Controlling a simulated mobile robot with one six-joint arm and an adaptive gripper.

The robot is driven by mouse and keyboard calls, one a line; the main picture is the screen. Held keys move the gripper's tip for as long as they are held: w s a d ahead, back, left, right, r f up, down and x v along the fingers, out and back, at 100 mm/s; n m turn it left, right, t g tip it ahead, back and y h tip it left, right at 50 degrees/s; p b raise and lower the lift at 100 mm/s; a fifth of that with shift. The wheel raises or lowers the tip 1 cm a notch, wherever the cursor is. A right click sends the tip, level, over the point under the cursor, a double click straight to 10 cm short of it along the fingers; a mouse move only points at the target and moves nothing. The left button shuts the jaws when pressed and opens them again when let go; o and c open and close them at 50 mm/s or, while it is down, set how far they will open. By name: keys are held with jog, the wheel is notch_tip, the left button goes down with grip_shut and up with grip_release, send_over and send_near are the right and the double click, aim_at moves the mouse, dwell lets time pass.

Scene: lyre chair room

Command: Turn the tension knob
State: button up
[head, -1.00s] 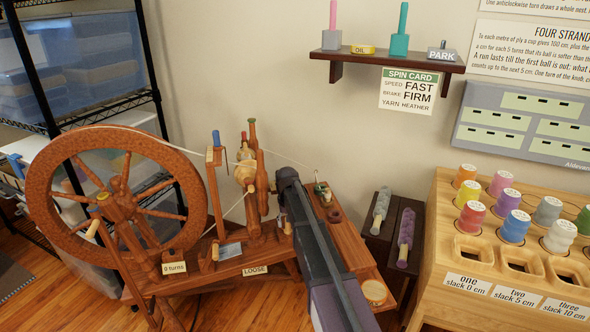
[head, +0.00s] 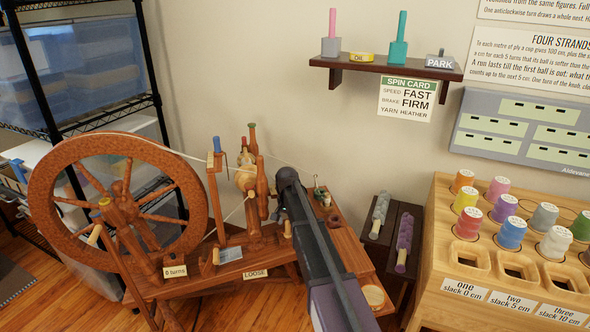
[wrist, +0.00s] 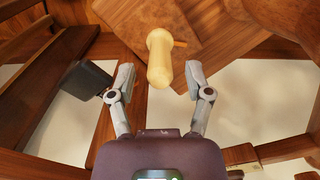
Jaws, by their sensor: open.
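The spinning wheel (head: 38,200) stands at the left in the head view, with a "LOOSE" label (head: 256,274) on its bench. In the wrist view a pale, rounded wooden knob (wrist: 160,58) with a small orange pointer sticks out; it looks like the tension knob. My gripper (wrist: 160,72) is open, one finger on each side of the knob, with visible gaps on both sides. I see no contact. In the head view my arm hides the gripper, and I cannot tell for certain which wooden peg there is this knob.
A wooden rack (head: 432,262) with coloured spools stands at the right. A small dark stand (head: 378,236) with two bobbins is beside my arm. A wall shelf (head: 375,66) is above. A dark block (wrist: 84,80) lies just left of the left finger in the wrist view.

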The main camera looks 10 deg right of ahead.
jog(key=shift+r+p, duration=5.95)
jog(key=shift+r, duration=0.3)
jog(key=s+r+n+p, duration=0.2)
jog(key=s+r+p, duration=1)
jog(key=r+p, duration=0.2)
jog(key=shift+r+n+p, duration=0.35)
jog(key=shift+r+n, duration=0.05)
jog(key=shift+s, duration=0.1)
jog(key=s+r+n+p, duration=0.2)
jog(key=s+r+p, duration=0.3)
jog(key=s, duration=0.3)
jog(key=s+r+n+p, duration=0.2)
jog(key=s+r+p, duration=0.3)
jog(key=s, duration=0.4)
jog(key=shift+f, duration=0.1)
jog(key=m+b, duration=0.7)
jog(key=b, duration=1.6)
send_over(287, 221)
notch_tip(287, 221, down, 23)
